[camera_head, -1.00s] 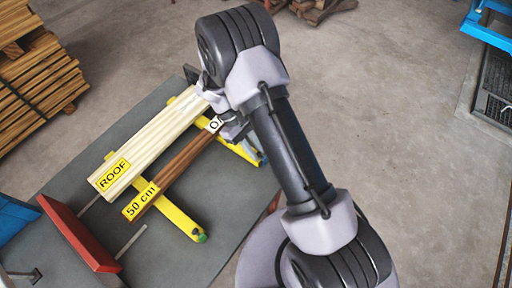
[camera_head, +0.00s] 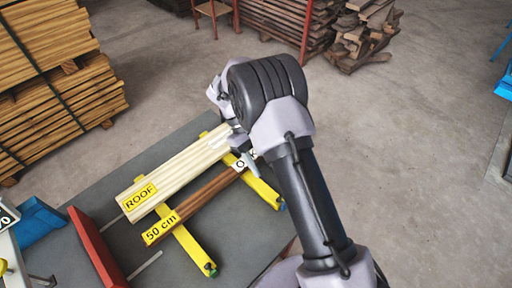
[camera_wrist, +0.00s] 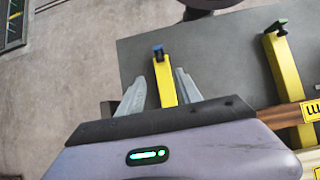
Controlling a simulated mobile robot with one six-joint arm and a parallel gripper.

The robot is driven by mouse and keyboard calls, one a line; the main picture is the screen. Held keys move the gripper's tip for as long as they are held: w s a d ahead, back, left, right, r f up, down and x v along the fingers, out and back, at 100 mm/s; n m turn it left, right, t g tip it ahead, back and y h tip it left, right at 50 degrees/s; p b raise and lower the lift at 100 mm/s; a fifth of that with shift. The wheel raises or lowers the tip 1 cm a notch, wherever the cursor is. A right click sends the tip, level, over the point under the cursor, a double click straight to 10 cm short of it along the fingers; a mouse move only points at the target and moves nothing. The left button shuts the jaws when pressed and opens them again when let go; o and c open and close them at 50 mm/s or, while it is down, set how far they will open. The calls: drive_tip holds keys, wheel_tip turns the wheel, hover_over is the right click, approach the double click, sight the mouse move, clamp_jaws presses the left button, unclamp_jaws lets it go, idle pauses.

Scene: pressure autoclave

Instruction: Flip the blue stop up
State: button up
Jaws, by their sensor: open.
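The blue stop (camera_wrist: 158,52) is at the tip of a yellow bar (camera_wrist: 164,84) in the wrist view. In the head view the blue stop (camera_head: 281,205) shows small at the bar's right end. My gripper (camera_wrist: 160,76) is open and empty. Its two fingers straddle that yellow bar in the picture, with the stop just beyond the fingertips. Whether the fingers touch the bar I cannot tell. In the head view my arm mostly hides the gripper.
A pale ROOF plank (camera_head: 180,170) and a brown 50 cm plank (camera_head: 203,198) lie across two yellow bars on the grey table (camera_head: 240,240). The other bar ends in a green stop (camera_head: 210,270). A red panel (camera_head: 98,248) stands at the left. Lumber stacks (camera_head: 60,75) stand behind.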

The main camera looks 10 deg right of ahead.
drive_tip(key=p+v, duration=0.1)
drive_tip(key=v, duration=0.3)
drive_tip(key=shift+w+a+r, duration=0.15)
drive_tip(key=shift+w+r, duration=0.1)
drive_tip(key=shift+r, duration=0.05)
drive_tip(key=s+d+r+m+t+y+b, duration=0.1)
drive_tip(key=s+r+m+t+y+b, duration=0.15)
drive_tip(key=r, duration=0.45)
drive_tip(key=s+d+r+m+t+y+b, duration=0.1)
drive_tip(key=s+r+m+t+b, duration=0.1)
drive_tip(key=s+r, duration=0.35)
drive_tip(key=s+d+r+m+t+y+b, duration=0.1)
drive_tip(key=s+m+t+b, duration=0.3)
drive_tip(key=s, duration=1)
drive_tip(key=m+t+y, duration=0.1)
drive_tip(key=m+t, duration=0.2)
drive_tip(key=shift+s+r+y+b, duration=0.2)
drive_tip(key=shift+r+y+b, duration=0.1)
drive_tip(key=shift+r+y, duration=0.1)
